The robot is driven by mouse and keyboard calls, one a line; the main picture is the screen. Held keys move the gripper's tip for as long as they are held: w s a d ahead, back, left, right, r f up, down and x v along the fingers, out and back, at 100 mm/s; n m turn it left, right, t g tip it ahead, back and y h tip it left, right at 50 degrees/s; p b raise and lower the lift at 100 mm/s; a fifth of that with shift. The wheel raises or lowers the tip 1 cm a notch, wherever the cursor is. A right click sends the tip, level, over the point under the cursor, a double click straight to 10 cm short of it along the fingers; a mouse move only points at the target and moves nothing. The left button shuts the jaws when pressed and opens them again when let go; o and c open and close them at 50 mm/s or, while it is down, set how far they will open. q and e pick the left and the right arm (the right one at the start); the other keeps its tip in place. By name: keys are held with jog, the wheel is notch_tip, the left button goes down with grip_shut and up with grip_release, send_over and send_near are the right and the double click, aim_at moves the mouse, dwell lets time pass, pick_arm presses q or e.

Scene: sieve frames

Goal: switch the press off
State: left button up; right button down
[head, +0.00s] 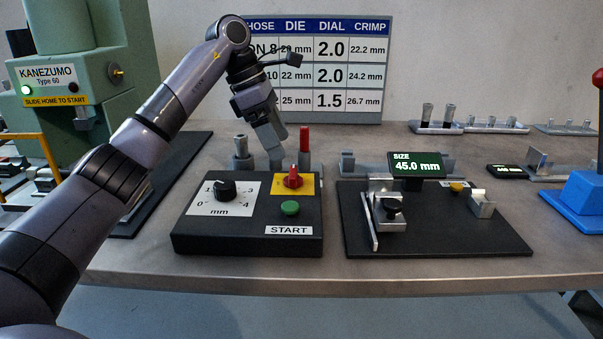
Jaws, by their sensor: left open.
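The green press (85,85) stands at the left with a small green light lit on its front. Its black control box (190,241) sits on the bench. On the box are a red rotary switch (293,179) on a yellow plate, a black dial (226,190) on a white scale and a green START button (290,208). My left gripper (271,142) is open and points down, above and behind the red switch, apart from it by the look of it. The exact gap is hard to tell. My right gripper is out of view.
Small grey and red-topped posts (304,140) stand just behind the box, close to my left gripper. Right of the box is a black gauge board (455,236) with a 45.0 mm display (417,165). A blue lever stand (583,200) is at far right. A chart (335,75) hangs behind.

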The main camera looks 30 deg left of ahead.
aim_at(292, 171)
pick_arm(q)
jog(key=shift+b+x, duration=0.3)
jog(key=shift+x, duration=3.2)
jog(key=shift+s, duration=0.15)
jog(key=c, duration=1.1)
